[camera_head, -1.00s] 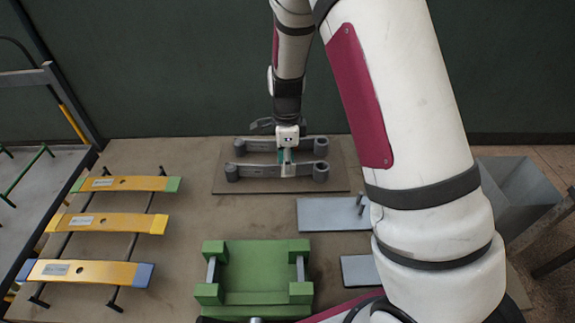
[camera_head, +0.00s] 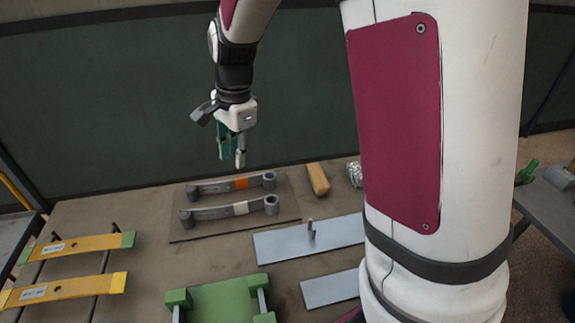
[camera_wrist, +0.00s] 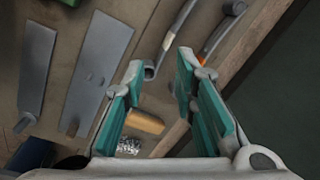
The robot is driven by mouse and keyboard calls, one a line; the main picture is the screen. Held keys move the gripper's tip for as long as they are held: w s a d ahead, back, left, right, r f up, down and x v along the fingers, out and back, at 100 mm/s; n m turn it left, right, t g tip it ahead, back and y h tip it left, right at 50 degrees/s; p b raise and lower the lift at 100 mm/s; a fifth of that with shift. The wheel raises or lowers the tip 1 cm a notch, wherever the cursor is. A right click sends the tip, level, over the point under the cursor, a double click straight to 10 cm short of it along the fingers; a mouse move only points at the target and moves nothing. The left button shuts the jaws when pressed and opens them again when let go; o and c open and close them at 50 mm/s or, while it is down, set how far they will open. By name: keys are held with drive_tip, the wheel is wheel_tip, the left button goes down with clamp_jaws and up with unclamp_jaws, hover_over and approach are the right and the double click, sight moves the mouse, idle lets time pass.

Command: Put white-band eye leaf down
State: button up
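The white-band eye leaf (camera_head: 222,210) is a grey bar with a rolled eye at each end and a white band at its middle. It lies on the brown board (camera_head: 290,213) at the back of the table, in front of a matching leaf with an orange band (camera_head: 215,187). Part of it shows in the wrist view (camera_wrist: 175,34), with one eye near my left finger in the picture. My gripper (camera_head: 232,160) is above and behind the leaves, apart from them. Its teal fingers are spread and empty in the wrist view (camera_wrist: 160,95).
Two yellow leaves (camera_head: 75,245) rest on a black rack at left. A green fixture (camera_head: 220,300) stands in front. Grey plates (camera_head: 290,241) lie to the right, one with an upright pin. A wooden block (camera_head: 318,180) and a crinkled silvery item (camera_head: 354,173) are behind them.

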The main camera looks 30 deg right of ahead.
drive_tip(key=s+r+n+t, duration=0.1)
drive_tip(key=s+r+n, duration=0.3)
drive_tip(key=s, duration=0.3)
drive_tip(key=s+r+n+t, duration=0.1)
drive_tip(key=s+r+n, duration=0.3)
drive_tip(key=s+n, duration=0.2)
drive_tip(key=s+r+n+t, duration=0.2)
drive_tip(key=s+r+n, duration=0.2)
drive_tip(key=s, duration=0.6)
drive_tip(key=shift+s+d+n+h, duration=0.15)
drive_tip(key=shift+d+n+h, duration=0.2)
drive_tip(key=shift+n, duration=0.45)
drive_tip(key=shift+a, duration=0.1)
